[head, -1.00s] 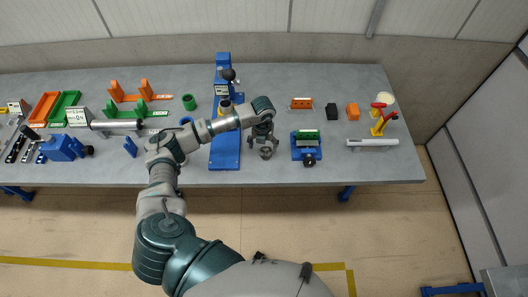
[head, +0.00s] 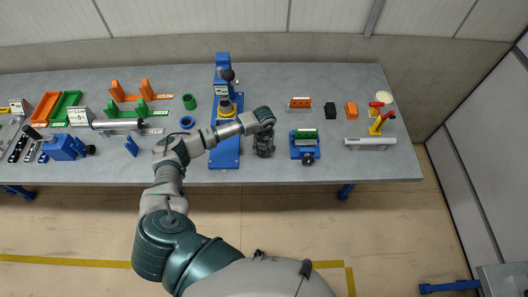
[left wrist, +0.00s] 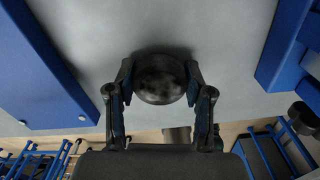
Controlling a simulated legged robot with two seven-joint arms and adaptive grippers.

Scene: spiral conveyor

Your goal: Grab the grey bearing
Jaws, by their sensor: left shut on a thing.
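My left gripper (head: 264,148) is over the bench, between the blue press and the blue vise. In the left wrist view, its two fingers (left wrist: 160,88) are shut on the dark grey round bearing (left wrist: 158,78), one finger on each side. In the head view the gripper largely hides the bearing. I cannot tell whether the bearing still touches the bench. My right gripper is not in view.
The blue press (head: 224,152) stands close on the left, and the blue vise (head: 304,150) on the right. A grey cylinder on a stand (head: 369,142) lies further right. The bench's front edge (head: 280,184) is near the gripper.

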